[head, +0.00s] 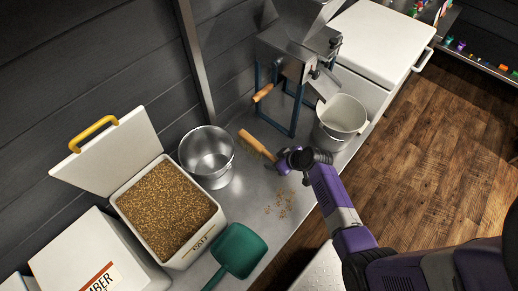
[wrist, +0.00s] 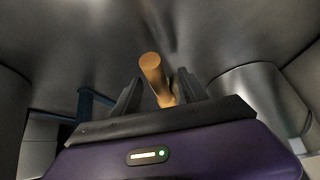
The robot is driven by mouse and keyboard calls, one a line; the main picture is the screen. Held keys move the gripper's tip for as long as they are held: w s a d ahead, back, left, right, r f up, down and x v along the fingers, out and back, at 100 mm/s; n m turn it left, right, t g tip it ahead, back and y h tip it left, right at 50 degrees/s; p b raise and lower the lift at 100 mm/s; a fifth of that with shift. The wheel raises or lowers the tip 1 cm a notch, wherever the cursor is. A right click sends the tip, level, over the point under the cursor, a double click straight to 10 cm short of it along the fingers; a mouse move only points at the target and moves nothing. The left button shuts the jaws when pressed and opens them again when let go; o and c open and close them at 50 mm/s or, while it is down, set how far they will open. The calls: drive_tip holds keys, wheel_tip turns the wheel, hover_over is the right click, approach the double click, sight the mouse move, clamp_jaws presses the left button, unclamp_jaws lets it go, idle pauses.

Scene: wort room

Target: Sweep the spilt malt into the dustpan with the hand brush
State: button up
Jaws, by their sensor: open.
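The hand brush (head: 257,143) lies on the steel bench, its wooden handle running toward my gripper (head: 286,165). In the wrist view the brush handle (wrist: 155,75) stands between the two dark fingers of my gripper (wrist: 158,95), which are apart. I cannot tell whether a finger touches it. The spilt malt (head: 282,204) is a loose scatter of grains on the bench, just in front of my gripper. The green dustpan (head: 238,250) lies at the front of the bench, left of the malt.
A steel pot (head: 207,157) stands left of the brush. An open bin of malt (head: 168,210) stands farther left. A mill (head: 295,60) on blue legs stands behind, with a pail (head: 340,120) to its right. The bench's front edge is close to the malt.

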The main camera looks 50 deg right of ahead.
clamp_jaws()
drive_tip(key=shift+r+p, duration=2.6)
drive_tip(key=shift+r, duration=0.45)
drive_tip(key=c, duration=1)
unclamp_jaws()
drive_tip(key=shift+c, duration=0.2)
drive_tip(key=shift+d+f, duration=0.1)
clamp_jaws()
